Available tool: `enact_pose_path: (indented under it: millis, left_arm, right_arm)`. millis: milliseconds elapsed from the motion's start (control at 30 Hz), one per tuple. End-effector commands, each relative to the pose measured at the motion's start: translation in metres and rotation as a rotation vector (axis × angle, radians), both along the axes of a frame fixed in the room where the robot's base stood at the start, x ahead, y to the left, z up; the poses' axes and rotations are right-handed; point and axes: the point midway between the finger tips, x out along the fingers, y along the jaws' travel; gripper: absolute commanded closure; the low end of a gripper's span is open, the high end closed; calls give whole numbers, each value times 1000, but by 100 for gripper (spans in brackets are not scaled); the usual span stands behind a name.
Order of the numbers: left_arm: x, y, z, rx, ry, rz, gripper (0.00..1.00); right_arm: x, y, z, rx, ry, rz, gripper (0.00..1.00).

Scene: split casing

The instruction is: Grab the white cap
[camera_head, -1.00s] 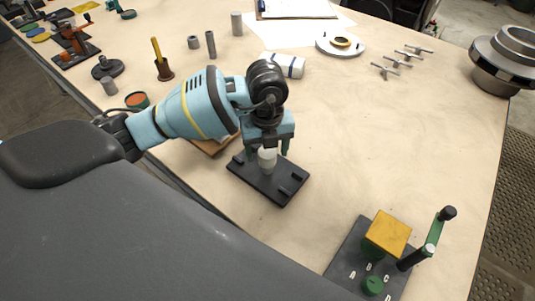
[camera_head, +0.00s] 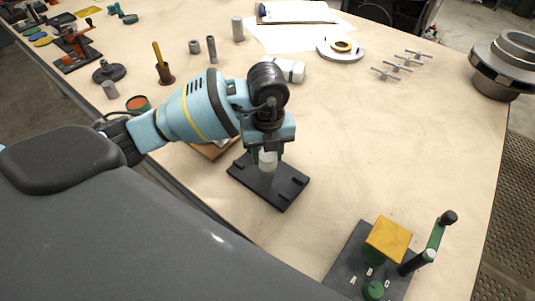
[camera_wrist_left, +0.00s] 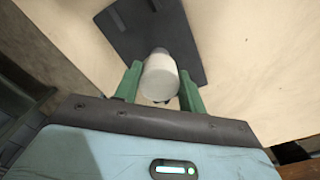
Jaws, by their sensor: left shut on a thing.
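The white cap (camera_head: 268,162) is a small pale cylinder above the dark rectangular plate (camera_head: 262,188) on the table. In the left wrist view the white cap (camera_wrist_left: 160,78) sits between the two green fingers, with the dark plate (camera_wrist_left: 140,32) beyond it. My left gripper (camera_head: 268,158) comes from above and is shut on the cap; in the left wrist view my left gripper (camera_wrist_left: 160,88) has a finger against each side. What is under the cap is mostly hidden. My right gripper is not in view.
A fixture with a yellow block (camera_head: 388,238) and a green-and-black lever (camera_head: 436,236) stands at the front right. A white roll (camera_head: 288,70) lies behind my gripper. A white round plate (camera_head: 341,49) and metal pins (camera_head: 398,65) lie farther back. The right middle of the table is clear.

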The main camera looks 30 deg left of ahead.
Motion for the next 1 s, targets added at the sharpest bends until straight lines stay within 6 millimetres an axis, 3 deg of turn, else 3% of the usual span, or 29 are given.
enact_pose_path:
  millis: [233, 800, 1000]
  left_arm:
    - [1, 0, 32, 0, -6, 0, 81]
    - [71, -95, 38, -1, 1, 0, 81]
    - [88, -118, 41, -1, 1, -1, 81]
  right_arm:
    - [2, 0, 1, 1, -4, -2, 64]
    - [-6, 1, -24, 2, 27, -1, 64]
    - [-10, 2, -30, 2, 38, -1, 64]
